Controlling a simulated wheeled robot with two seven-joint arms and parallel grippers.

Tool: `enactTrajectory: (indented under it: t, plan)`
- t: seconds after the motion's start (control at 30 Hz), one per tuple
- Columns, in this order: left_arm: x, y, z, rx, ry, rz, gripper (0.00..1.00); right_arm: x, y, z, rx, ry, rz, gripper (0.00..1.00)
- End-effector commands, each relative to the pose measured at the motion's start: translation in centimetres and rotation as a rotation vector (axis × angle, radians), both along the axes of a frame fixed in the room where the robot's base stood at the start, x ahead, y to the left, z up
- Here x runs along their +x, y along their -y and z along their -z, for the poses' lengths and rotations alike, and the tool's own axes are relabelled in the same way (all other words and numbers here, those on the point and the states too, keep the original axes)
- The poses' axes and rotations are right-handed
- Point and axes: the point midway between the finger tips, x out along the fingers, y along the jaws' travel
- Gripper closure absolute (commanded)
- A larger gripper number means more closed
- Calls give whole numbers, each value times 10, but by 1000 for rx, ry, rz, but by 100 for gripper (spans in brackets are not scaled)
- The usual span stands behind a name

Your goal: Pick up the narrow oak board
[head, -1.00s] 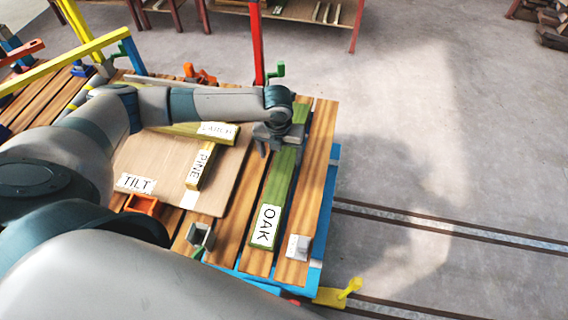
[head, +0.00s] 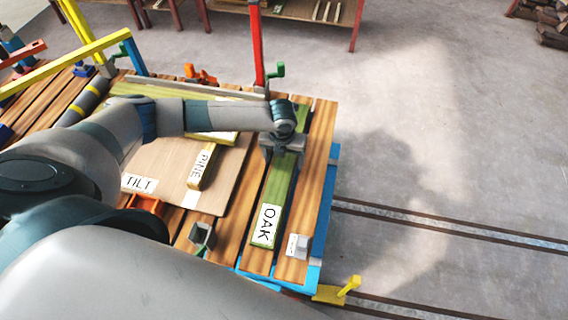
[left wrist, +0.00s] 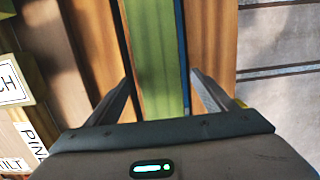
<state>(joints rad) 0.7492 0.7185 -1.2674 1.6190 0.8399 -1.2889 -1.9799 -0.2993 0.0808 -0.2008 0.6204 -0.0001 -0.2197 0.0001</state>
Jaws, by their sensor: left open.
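The narrow oak board (head: 277,196) is green and lies lengthwise on the slatted wooden table, with a white OAK label at its near end. My left gripper (head: 281,152) is over the board's middle part, pointing down. In the left wrist view the green board (left wrist: 154,60) runs between the two open fingers (left wrist: 160,95), one on each side of it. I cannot tell whether the fingers touch it. The arm hides part of the board's far end. My right gripper does not show.
A board labelled PINE (head: 203,165) lies on a pale panel (head: 150,158) labelled TILT, left of the oak board. A small grey-white block (head: 298,246) sits near the table's front right corner. A red post (head: 257,45) stands at the back.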

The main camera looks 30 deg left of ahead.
Motion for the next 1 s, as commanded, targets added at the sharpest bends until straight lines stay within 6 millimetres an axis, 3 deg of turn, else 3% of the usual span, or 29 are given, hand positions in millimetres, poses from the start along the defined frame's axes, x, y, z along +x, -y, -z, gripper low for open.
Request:
enactTrajectory:
  t: [0.2,0.63,0.67,0.93,1.0]
  plan:
    - [1,-1,15,1,-1,1,23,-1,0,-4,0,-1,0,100]
    - [1,-1,16,1,0,1,23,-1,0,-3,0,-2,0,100]
    - [1,-1,16,1,0,1,26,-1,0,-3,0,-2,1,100]
    - [1,-1,16,1,0,1,90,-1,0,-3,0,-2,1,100]
    - [2,-1,14,0,2,0,92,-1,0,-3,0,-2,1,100]
